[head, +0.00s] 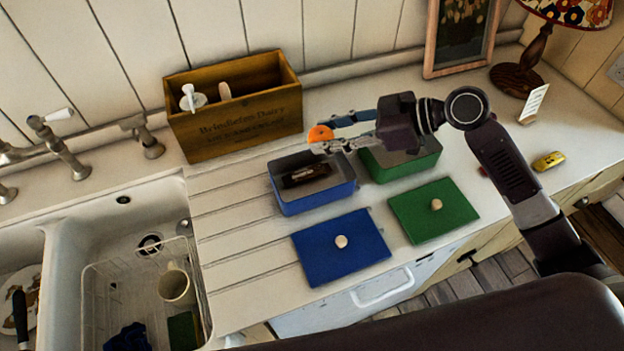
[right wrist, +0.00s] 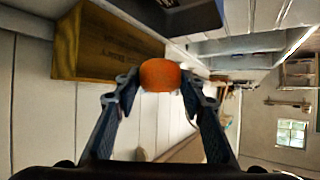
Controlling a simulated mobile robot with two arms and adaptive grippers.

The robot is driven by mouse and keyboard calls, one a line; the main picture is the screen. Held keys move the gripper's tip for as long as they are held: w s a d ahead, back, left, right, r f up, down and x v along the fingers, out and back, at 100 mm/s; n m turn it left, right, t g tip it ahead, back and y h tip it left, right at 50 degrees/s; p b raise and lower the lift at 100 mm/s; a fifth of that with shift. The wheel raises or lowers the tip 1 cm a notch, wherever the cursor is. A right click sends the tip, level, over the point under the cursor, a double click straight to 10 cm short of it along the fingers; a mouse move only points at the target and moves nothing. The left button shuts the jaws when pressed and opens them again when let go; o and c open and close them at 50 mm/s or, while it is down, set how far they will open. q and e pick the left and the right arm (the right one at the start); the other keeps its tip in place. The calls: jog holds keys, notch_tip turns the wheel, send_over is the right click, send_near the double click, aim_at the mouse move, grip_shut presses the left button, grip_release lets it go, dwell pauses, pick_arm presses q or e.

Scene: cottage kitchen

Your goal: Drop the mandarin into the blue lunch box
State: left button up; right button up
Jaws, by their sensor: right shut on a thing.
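The orange mandarin (head: 320,134) is held between the fingertips of my right gripper (head: 326,138), above the back right part of the blue lunch box in the head view. In the right wrist view the mandarin (right wrist: 160,75) sits between the two fingers of my right gripper (right wrist: 160,80). The open blue lunch box (head: 318,199) stands on the ribbed drainboard with a dark brown item (head: 305,176) inside. Its blue lid (head: 341,247) with a round knob lies in front of it. My left gripper is not in view.
An open green lunch box (head: 404,170) stands right of the blue one, with its green lid (head: 433,209) in front. A wooden crate (head: 236,116) stands behind. The sink (head: 100,240) is at the left. A lamp (head: 522,75), a small card (head: 534,103) and a yellow item (head: 548,161) are at the right.

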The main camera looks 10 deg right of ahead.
jog(key=f+b, duration=0.1)
jog(key=f, duration=0.1)
jog(key=f+b, duration=0.1)
jog(key=f, duration=0.1)
jog(key=shift+w+a, duration=0.1)
jog(key=shift+a, duration=0.1)
jog(key=o, duration=1)
jog(key=shift+o, duration=1.2)
jog(key=shift+d, duration=0.1)
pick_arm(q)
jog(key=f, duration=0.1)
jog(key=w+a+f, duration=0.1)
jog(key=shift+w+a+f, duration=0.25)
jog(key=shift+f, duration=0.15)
pick_arm(e)
jog(key=v, duration=1.2)
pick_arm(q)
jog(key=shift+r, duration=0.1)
pick_arm(e)
jog(key=shift+r, duration=0.1)
